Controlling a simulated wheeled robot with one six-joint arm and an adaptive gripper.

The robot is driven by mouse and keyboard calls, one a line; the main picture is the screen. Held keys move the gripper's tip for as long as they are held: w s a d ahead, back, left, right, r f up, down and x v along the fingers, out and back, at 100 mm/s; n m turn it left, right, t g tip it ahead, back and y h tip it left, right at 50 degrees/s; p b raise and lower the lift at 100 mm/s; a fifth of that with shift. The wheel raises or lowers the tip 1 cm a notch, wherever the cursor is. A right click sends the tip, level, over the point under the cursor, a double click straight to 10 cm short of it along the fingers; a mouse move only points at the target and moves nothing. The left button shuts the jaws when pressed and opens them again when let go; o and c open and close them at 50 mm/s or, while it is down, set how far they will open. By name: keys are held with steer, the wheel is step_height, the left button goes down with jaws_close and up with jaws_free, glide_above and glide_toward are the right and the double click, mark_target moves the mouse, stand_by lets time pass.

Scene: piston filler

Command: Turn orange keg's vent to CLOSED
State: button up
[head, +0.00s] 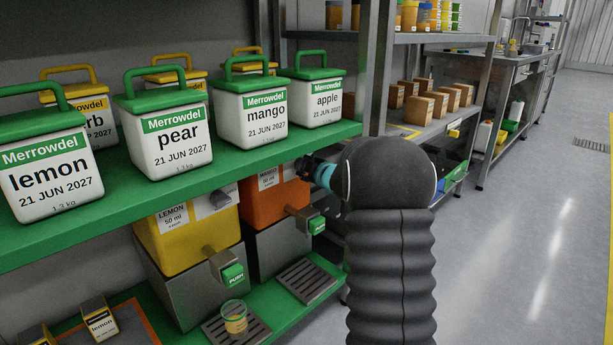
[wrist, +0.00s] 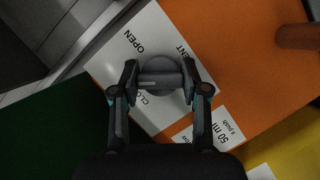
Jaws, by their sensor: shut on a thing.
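The orange keg (head: 268,208) sits under the green shelf in the head view, right of the yellow keg. In the wrist view its orange surface (wrist: 235,60) carries a white vent plate (wrist: 125,62) with OPEN and a partly covered CLOSED. A round grey vent knob (wrist: 162,94) with a raised bar is on this plate. My gripper (wrist: 160,80) is shut on the knob, one finger on each side. The fingers cover part of the lettering, and I cannot tell which word the knob points to. In the head view my arm hides most of the gripper.
The green shelf (head: 262,153) with several labelled tubs runs close above the kegs. The yellow keg (head: 195,237) stands left of the orange one. Green PUSH taps (head: 233,274) stick out in front. A cup (head: 235,318) stands on a drip grate below. Open floor lies right.

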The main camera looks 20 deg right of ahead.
steer(key=n+t, duration=0.1)
steer(key=n, duration=0.2)
steer(key=shift+f+h, duration=0.1)
steer(key=shift+h, duration=0.3)
steer(key=shift+n+t, duration=0.8)
steer(key=shift+n, duration=0.7)
steer(key=o, duration=1.2)
steer(key=shift+a, duration=0.15)
steer(key=shift+c, duration=0.2)
steer(key=s, duration=1.2)
steer(key=shift+a, duration=0.2)
